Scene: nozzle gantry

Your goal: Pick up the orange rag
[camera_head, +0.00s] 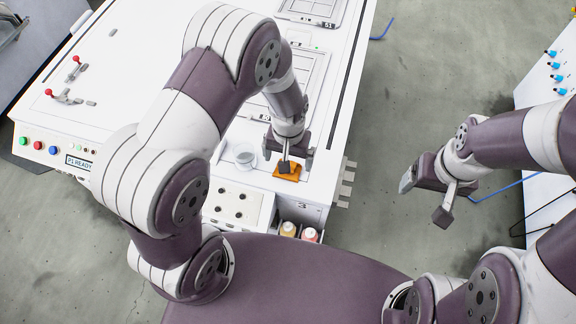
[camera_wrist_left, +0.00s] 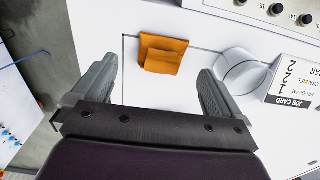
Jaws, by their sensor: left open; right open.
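The orange rag (camera_head: 288,175) lies folded on the white machine top near its front right corner in the head view. In the left wrist view the rag (camera_wrist_left: 163,54) shows flat and square, ahead of and between the fingers. My left gripper (camera_head: 285,155) is directly above or just behind the rag, open, and covers part of it in the head view. In the left wrist view my left gripper (camera_wrist_left: 158,88) has its fingers wide apart with nothing between the tips. My right gripper (camera_head: 424,200) is open and empty over the floor at the right.
A white cup (camera_head: 244,155) stands just left of the rag. A job card (camera_wrist_left: 293,88) stands beside the cup. A bench with blue fittings (camera_head: 553,65) is at the far right.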

